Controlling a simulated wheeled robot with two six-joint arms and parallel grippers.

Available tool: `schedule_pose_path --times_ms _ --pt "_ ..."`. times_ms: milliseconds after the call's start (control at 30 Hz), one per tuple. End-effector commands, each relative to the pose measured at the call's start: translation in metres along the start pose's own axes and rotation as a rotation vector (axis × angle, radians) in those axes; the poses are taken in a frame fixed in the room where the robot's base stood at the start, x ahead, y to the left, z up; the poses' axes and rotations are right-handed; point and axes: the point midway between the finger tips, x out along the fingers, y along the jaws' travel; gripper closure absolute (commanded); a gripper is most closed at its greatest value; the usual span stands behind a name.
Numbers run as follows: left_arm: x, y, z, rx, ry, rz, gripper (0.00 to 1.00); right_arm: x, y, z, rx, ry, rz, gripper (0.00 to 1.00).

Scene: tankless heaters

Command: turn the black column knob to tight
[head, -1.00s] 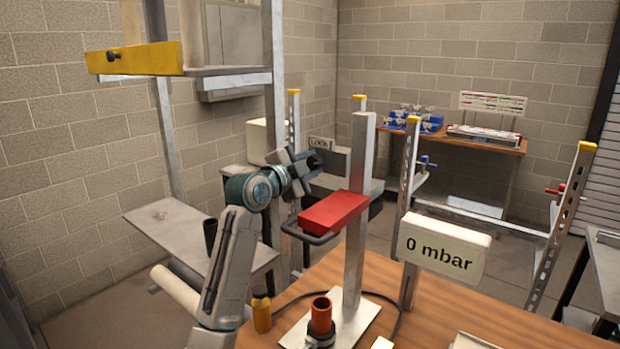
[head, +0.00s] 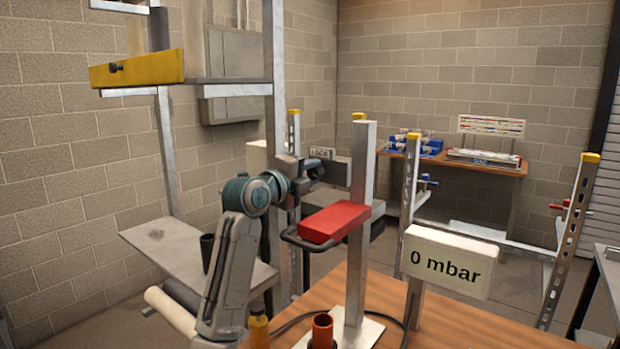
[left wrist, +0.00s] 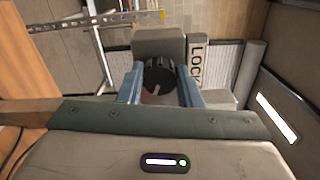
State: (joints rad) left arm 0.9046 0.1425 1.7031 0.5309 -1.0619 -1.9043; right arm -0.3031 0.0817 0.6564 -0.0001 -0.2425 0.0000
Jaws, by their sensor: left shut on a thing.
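The black column knob (left wrist: 158,77) is a dark ribbed dial on a grey housing (left wrist: 158,44). A pale pointer line on its face points towards the lower left in the left wrist view. A LOCK plate (left wrist: 196,64) is to its right. My left gripper (left wrist: 160,85) has one finger on each side of the knob and is shut on it. In the head view my left gripper (head: 312,166) is at the front of the grey housing (head: 337,171); the fingers largely hide the knob there. My right gripper is not in view.
A red block (head: 333,221) with a dark handle sits just below my left gripper, on the metal post (head: 362,190). A display (head: 446,262) reads 0 mbar. A yellow beam (head: 137,68) juts out at upper left.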

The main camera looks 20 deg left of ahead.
Motion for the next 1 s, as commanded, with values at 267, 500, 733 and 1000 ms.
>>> schedule_pose_path --times_ms 267,500,733,1000 --pt "0.0006 0.0040 -0.0011 0.018 0.004 0.008 0.91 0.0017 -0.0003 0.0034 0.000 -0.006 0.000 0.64" --pt "0.0007 0.0043 -0.0012 0.016 0.004 0.009 0.91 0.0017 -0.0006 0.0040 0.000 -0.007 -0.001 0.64" --pt "0.0004 0.0027 -0.0008 0.017 0.003 0.005 0.47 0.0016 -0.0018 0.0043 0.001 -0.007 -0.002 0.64" --pt "-0.0062 0.0025 0.0000 0.019 0.000 0.002 0.47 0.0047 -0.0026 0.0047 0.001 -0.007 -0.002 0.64"
